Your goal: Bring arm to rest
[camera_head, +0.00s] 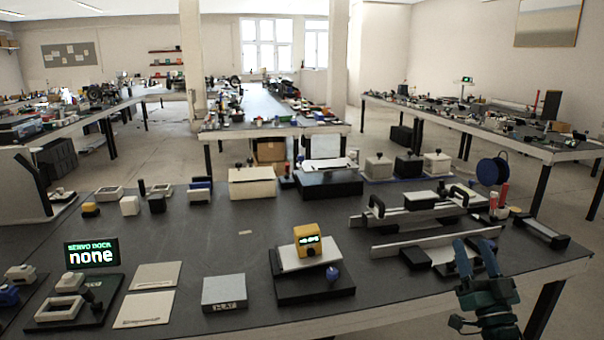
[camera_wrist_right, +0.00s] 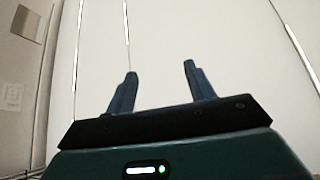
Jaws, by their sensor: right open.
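My right gripper (camera_head: 474,258) is at the lower right of the head view, raised near the front right edge of the dark workbench (camera_head: 200,245). Its two fingers point up and are spread apart with nothing between them. In the right wrist view the open fingers (camera_wrist_right: 158,88) face a pale ceiling or wall, with no object near. My left gripper does not show in the head view.
On the bench are a yellow device (camera_head: 307,241) on a black stand, a grey block (camera_head: 223,291), a dock display (camera_head: 91,253) reading "none", and a long metal rail (camera_head: 435,243) close to my right gripper. Free floor (camera_head: 570,290) lies right of the bench.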

